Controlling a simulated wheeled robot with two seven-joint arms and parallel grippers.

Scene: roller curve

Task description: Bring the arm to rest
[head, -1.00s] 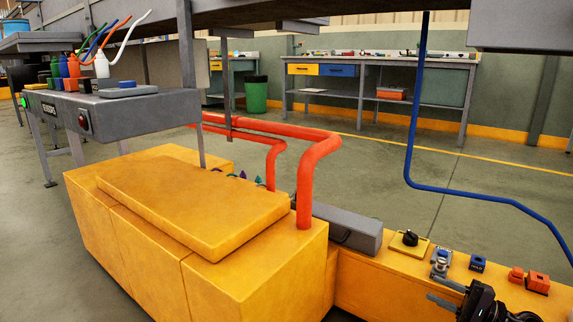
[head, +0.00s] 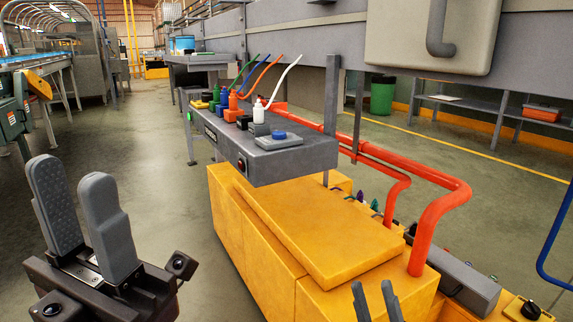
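My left gripper (head: 72,178) is in the lower left of the head view, in front of bare floor. Its two grey fingers point up and stand apart with nothing between them. My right gripper (head: 373,287) shows only its two dark fingers at the bottom edge, in front of the front end of the yellow cabinet (head: 300,232). These fingers are also apart and empty. The rest of the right gripper is below the picture.
A grey shelf (head: 300,157) with coloured bottles and a red button stands above the cabinet. Orange-red pipes (head: 425,232) rise at its right, beside a grey box (head: 462,285). A conveyor (head: 40,60) stands far left. Open floor (head: 165,150) lies between.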

